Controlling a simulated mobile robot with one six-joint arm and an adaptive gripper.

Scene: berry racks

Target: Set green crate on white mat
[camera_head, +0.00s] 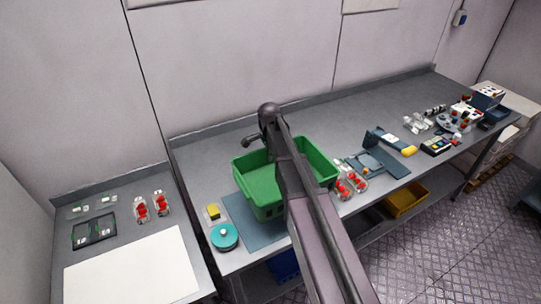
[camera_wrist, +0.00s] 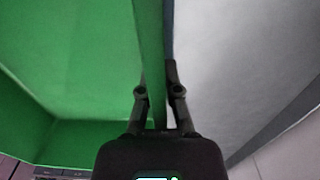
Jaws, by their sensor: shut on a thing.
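The green crate (camera_head: 262,185) is at the left part of the long grey table, over a blue-grey mat (camera_head: 238,216). I cannot tell whether it rests on that mat or hangs just above it. In the wrist view, my gripper (camera_wrist: 160,92) is shut on one wall of the green crate (camera_wrist: 70,70), with a finger on each side. In the head view my arm hides the gripper and part of the crate. The white mat (camera_head: 135,268) lies flat and bare on the separate table at the front left.
A teal round container (camera_head: 225,236) and a yellow item (camera_head: 212,212) stand left of the crate. Clear punnets with red berries (camera_head: 350,186) are right of it. More berry punnets (camera_head: 150,206) and a dark tray (camera_head: 94,231) sit behind the white mat. A gap separates the tables.

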